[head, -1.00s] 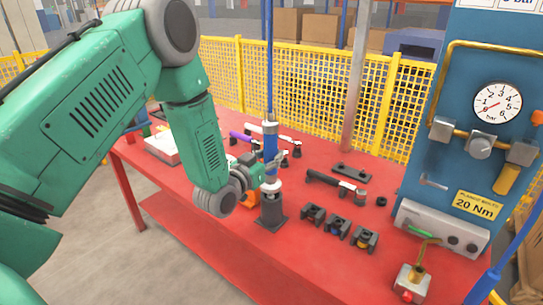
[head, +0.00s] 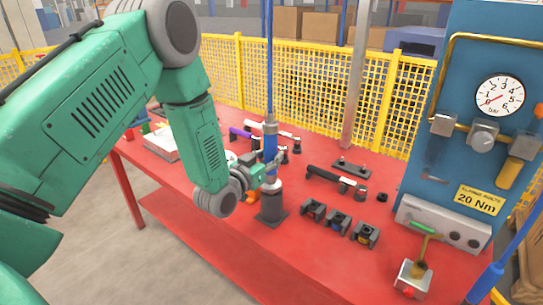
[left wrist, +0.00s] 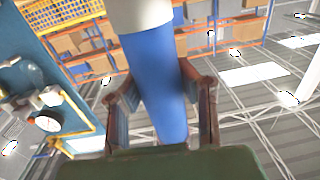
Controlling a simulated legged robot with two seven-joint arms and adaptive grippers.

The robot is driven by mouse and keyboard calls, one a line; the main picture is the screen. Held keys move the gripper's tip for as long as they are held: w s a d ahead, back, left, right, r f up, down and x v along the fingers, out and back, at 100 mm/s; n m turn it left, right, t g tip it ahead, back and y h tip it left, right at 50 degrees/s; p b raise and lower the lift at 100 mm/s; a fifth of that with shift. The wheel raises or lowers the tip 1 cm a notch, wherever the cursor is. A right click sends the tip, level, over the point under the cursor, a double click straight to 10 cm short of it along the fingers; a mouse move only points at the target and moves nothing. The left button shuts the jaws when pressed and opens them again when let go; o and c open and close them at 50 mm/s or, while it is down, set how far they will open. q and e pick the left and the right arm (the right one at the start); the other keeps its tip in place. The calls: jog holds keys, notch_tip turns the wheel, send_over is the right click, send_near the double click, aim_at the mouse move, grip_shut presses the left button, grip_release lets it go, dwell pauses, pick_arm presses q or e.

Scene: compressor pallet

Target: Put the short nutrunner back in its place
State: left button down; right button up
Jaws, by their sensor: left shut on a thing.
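The short nutrunner (head: 270,146) is a blue upright tool with a grey collar, hanging in line with a blue hose. Its pale lower end is right at the top of a dark stand (head: 272,208) on the red table; I cannot tell whether it is fully seated. My left gripper (head: 268,172) is shut on the nutrunner from the left. In the left wrist view the blue body (left wrist: 158,85) passes between the two fingers, with a pale part above. My right gripper is not in view.
On the red table (head: 200,193) lie a black-handled wrench (head: 335,180), several dark socket blocks (head: 338,222) and other tools behind my gripper. A blue panel (head: 420,160) with a gauge (head: 499,96) stands right. A yellow fence (head: 300,85) runs behind.

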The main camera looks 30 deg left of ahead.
pick_arm(q)
jog(key=shift+f+b, duration=0.35)
jog(key=shift+f, duration=0.05)
jog(key=c, duration=1.1)
grip_release()
jog(key=shift+c, duration=0.2)
jog(key=shift+f, duration=0.1)
jog(key=shift+s, duration=0.2)
jog(key=s, duration=1.1)
jog(key=shift+s, duration=0.3)
jog(key=shift+a, duration=0.1)
